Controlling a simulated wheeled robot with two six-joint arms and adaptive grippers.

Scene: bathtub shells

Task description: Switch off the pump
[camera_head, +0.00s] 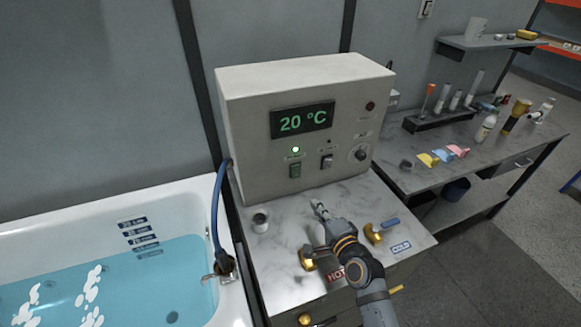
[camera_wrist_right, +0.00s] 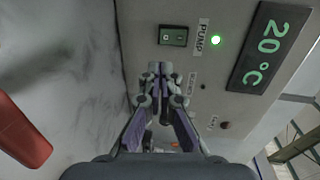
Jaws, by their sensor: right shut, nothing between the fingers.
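The pump switch (camera_head: 295,170) is a green rocker on the front of the beige control box (camera_head: 250,180). In the right wrist view the switch (camera_wrist_right: 173,35) sits beside a PUMP label (camera_wrist_right: 202,36). The green light (camera_head: 295,150) by it is lit, and it also shows lit in the right wrist view (camera_wrist_right: 215,40). My right gripper (camera_head: 318,207) is shut and empty, low in front of the box and apart from the switch. In the right wrist view its fingertips (camera_wrist_right: 160,68) are below the switch. My left gripper is not in view.
A second rocker (camera_head: 327,160) and a knob (camera_head: 361,154) are right of the pump switch. The display (camera_head: 302,119) reads 20 °C. A small cup (camera_head: 260,222) and brass taps (camera_head: 374,233) stand on the marble top. The filled bathtub (camera_head: 190,190) is at left.

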